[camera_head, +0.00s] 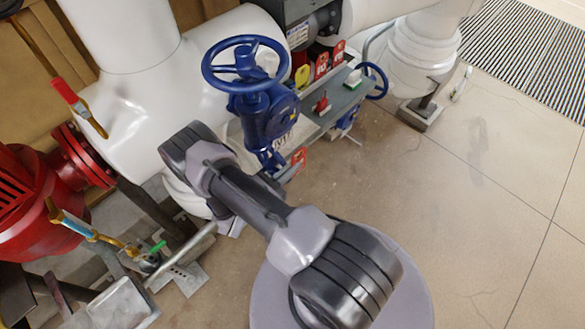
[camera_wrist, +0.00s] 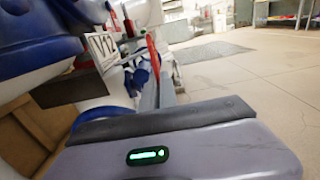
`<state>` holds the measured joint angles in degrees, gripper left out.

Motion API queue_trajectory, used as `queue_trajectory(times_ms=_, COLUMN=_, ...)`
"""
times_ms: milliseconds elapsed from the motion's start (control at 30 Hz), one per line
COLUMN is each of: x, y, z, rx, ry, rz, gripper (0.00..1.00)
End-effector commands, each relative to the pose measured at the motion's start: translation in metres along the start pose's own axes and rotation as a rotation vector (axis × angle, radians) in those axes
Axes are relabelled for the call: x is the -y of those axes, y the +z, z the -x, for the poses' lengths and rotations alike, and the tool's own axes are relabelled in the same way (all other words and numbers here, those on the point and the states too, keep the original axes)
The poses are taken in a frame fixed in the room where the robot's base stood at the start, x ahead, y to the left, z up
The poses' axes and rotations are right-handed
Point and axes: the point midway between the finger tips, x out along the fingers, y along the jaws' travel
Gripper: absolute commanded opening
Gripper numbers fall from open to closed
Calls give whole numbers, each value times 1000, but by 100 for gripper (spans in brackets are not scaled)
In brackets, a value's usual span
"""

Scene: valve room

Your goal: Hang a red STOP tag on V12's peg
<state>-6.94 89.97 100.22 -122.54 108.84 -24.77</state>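A white V12 label (camera_wrist: 103,48) shows in the wrist view, on the left, beside blue and white valve parts. A thin red tag (camera_wrist: 153,55) stands nearly edge-on ahead of my gripper (camera_wrist: 158,82), seemingly between its grey fingers. In the head view a red tag (camera_head: 299,158) shows just beyond my wrist, below the grey shelf, at the valve's right. My fingers are mostly hidden there. The blue valve with its handwheel (camera_head: 245,62) stands above my wrist. I cannot make out V12's peg clearly; the label is close to the tag's left.
A yellow tag (camera_head: 302,73) and red tags (camera_head: 321,65) hang behind the grey shelf (camera_head: 325,118), which carries small items. A smaller blue handwheel (camera_head: 376,82) is at its right. White pipes and a red machine (camera_head: 28,205) crowd the left.

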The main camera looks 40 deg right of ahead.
Motion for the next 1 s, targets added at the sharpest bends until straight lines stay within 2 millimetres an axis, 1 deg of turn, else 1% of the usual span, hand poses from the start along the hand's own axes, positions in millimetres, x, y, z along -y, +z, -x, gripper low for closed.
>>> queue_trajectory(times_ms=167, x=-1, y=-1, z=0, rx=0, ry=0, rz=0, gripper=0)
queue_trajectory(times_ms=600, x=-18, y=-2, z=0, rx=0, ry=0, rz=0, gripper=0)
queue_trajectory(times_ms=1000, x=-19, y=-2, z=0, rx=0, ry=0, rz=0, gripper=0)
